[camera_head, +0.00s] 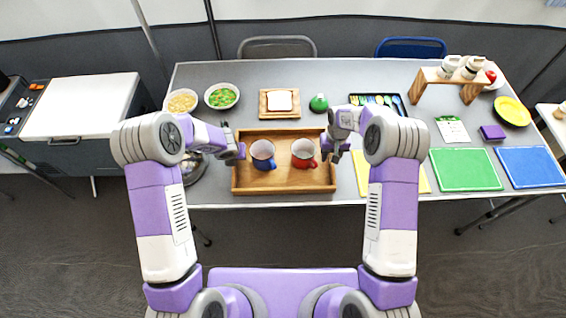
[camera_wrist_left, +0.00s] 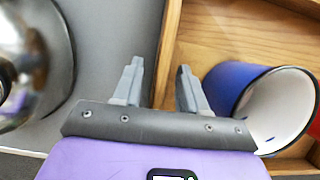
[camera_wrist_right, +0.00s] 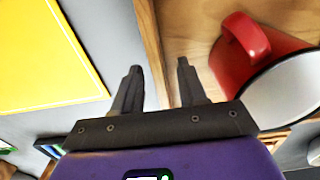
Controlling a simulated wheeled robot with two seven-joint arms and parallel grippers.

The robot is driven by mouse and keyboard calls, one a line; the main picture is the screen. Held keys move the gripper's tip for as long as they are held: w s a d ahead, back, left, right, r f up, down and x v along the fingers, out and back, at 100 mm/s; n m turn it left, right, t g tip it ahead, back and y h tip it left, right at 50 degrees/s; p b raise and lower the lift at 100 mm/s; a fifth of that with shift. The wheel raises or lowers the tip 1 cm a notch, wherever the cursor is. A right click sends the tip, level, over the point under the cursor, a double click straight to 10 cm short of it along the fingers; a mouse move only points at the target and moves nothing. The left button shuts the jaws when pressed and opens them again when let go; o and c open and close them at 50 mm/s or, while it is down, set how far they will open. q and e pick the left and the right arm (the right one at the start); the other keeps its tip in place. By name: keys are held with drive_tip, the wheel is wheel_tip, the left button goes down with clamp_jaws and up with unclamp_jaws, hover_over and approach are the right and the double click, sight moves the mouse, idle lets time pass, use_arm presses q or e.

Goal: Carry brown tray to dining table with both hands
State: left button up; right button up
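The brown wooden tray (camera_head: 284,184) sits on the grey table near its front edge. It holds a blue mug (camera_head: 263,155) and a red mug (camera_head: 304,153). My left gripper (camera_head: 240,152) is at the tray's left wall; in the left wrist view its fingers (camera_wrist_left: 157,82) are apart, with the wall (camera_wrist_left: 167,45) showing between them. My right gripper (camera_head: 330,153) is at the tray's right wall; its fingers (camera_wrist_right: 157,80) are also apart, with the wall (camera_wrist_right: 149,35) between them. I cannot tell whether the fingertips reach below the rim.
Bowls (camera_head: 222,95), a bread board (camera_head: 280,103) and a green item (camera_head: 318,102) stand behind the tray. A metal pot (camera_head: 194,168) is close on the left. Yellow (camera_head: 362,174), green (camera_head: 465,169) and blue (camera_head: 530,166) mats lie right. Chairs (camera_head: 277,45) stand behind the table.

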use_arm(q)
drive_tip(key=shift+r, duration=0.1)
drive_tip(key=v, duration=1)
drive_tip(key=shift+s+r, duration=0.1)
drive_tip(key=shift+r, duration=0.25)
use_arm(e)
drive_tip(key=shift+r, duration=0.1)
use_arm(q)
drive_tip(key=shift+s+r, duration=0.25)
drive_tip(key=shift+r, duration=0.25)
use_arm(e)
wheel_tip(320, 180, up, 12)
